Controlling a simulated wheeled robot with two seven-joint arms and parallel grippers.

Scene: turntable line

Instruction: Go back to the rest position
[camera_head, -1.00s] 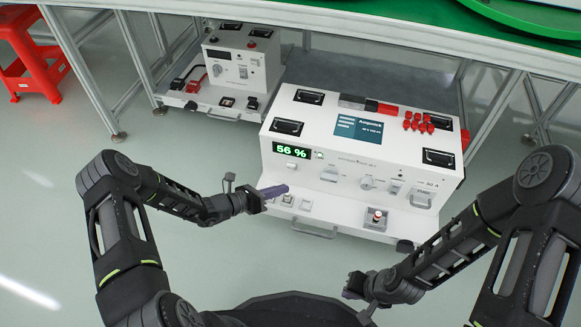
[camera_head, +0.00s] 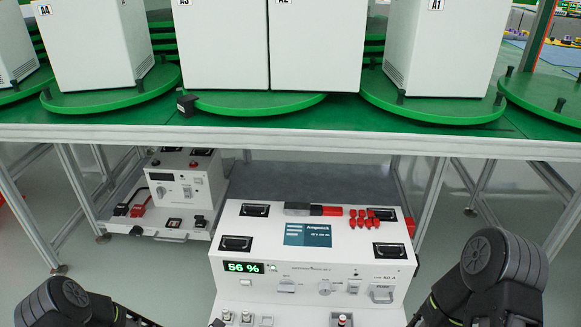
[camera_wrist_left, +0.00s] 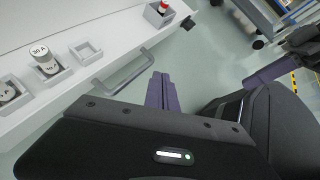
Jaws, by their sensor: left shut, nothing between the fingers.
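My left gripper (camera_wrist_left: 160,92) shows in the left wrist view with its purple fingers together and nothing between them. It is beside the handle (camera_wrist_left: 124,74) on the front of the white test unit, apart from it. In the head view both hands are out of the picture or cut off at the bottom edge; only parts of my arms show. Another purple fingertip shows at the right of the left wrist view, but its opening cannot be told.
The white unit (camera_head: 316,262) with a 56 % display stands ahead, red caps (camera_head: 366,217) on top. A smaller unit (camera_head: 186,185) is behind left. Above them, white cabinets (camera_head: 440,45) stand on green turntables (camera_head: 432,103). Small sockets and a 30 A knob (camera_wrist_left: 42,56) line the ledge.

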